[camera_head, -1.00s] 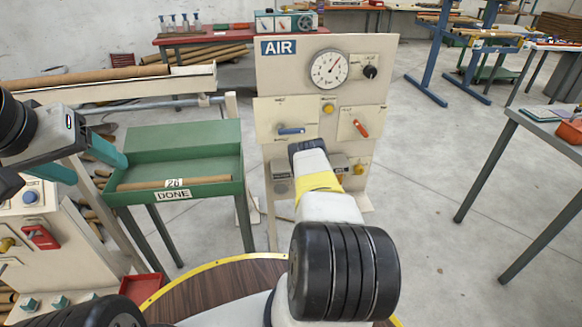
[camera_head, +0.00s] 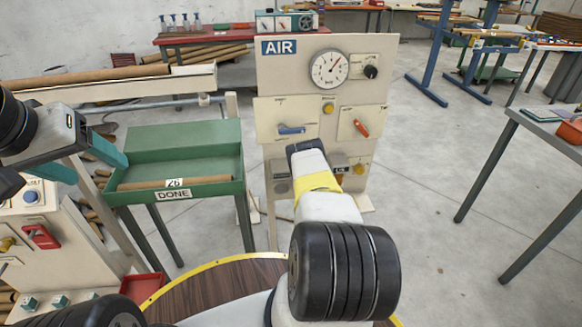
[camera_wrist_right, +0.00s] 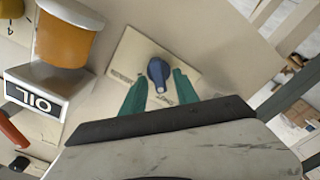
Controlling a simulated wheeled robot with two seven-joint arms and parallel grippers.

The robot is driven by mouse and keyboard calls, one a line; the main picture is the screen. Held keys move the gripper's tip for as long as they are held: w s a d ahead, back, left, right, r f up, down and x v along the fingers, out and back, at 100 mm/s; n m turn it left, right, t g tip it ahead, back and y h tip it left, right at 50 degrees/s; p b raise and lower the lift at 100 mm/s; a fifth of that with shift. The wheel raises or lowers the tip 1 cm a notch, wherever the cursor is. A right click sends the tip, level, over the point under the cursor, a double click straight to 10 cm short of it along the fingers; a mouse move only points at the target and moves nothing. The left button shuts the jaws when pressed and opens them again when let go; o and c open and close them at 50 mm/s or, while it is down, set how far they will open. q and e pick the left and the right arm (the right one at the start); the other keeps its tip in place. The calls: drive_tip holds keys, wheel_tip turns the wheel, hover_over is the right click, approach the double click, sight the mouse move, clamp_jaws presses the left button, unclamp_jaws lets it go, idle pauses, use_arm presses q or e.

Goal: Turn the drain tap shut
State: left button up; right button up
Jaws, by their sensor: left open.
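A blue tap handle (camera_wrist_right: 158,70) on a cream plate shows in the right wrist view. My right gripper (camera_wrist_right: 161,78) has its teal fingers apart, one on each side of the handle, with the tips near it; contact cannot be told. In the head view my right arm hides its own fingers and part of the AIR panel (camera_head: 290,75). That panel carries a blue lever (camera_head: 291,130) and a red lever (camera_head: 361,128); I cannot tell if this blue lever is the same handle. My left gripper (camera_head: 100,170) is open and empty at the left.
An orange oil cup (camera_wrist_right: 66,38) with an OIL label stands left of the handle in the right wrist view. The green DONE tray (camera_head: 185,140) holds a brown tube, close to my left gripper. Clear floor lies right of the panel.

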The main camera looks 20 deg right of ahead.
drive_tip(key=v, duration=0.7)
drive_tip(key=shift+s, duration=0.4)
drive_tip(key=shift+s+a, duration=0.1)
drive_tip(key=shift+a, duration=0.05)
